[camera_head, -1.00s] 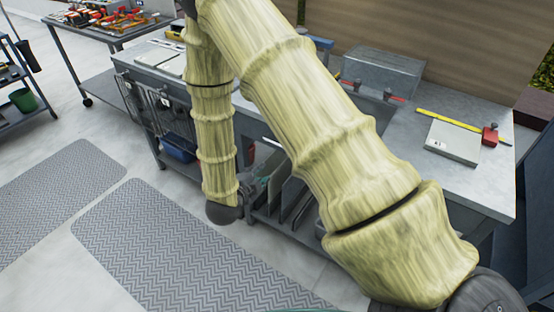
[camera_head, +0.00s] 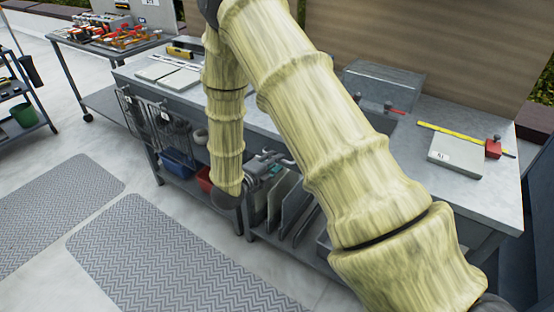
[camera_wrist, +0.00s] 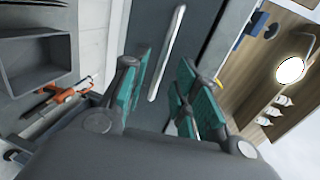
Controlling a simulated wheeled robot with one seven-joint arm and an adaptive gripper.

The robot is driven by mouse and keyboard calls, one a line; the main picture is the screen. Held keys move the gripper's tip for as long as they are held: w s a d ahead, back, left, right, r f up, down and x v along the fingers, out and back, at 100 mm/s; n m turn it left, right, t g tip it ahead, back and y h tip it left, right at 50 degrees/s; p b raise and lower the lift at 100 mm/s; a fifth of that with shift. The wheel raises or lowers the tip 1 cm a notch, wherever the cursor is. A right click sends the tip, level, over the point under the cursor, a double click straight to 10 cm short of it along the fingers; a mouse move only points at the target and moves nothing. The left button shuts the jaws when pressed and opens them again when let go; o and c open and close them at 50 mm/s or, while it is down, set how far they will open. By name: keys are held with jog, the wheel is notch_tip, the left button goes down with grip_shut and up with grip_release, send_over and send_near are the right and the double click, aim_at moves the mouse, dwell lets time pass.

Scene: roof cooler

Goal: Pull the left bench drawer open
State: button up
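In the wrist view a long silver bar handle (camera_wrist: 167,50) runs along a dark grey drawer front (camera_wrist: 200,35). My gripper (camera_wrist: 167,70) is open, with its teal finger pads on either side of the handle's line. The handle shows in the gap; I cannot tell whether the pads touch it. In the head view my gripper (camera_head: 276,164) is at the front of the grey bench (camera_head: 500,196), below the top's edge. My arm hides most of the bench front there, so I cannot tell which drawer this is or whether it is open.
Wire baskets (camera_head: 160,125) hang on the bench's left front. A blue bin (camera_head: 178,161), a red bin (camera_head: 205,179) and upright boards (camera_head: 283,203) are on the lower shelf. A clear box (camera_head: 382,88) stands on top. Grey mats (camera_head: 170,260) lie on open floor.

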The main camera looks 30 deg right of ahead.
jog(key=shift+x, duration=1.15)
grip_shut()
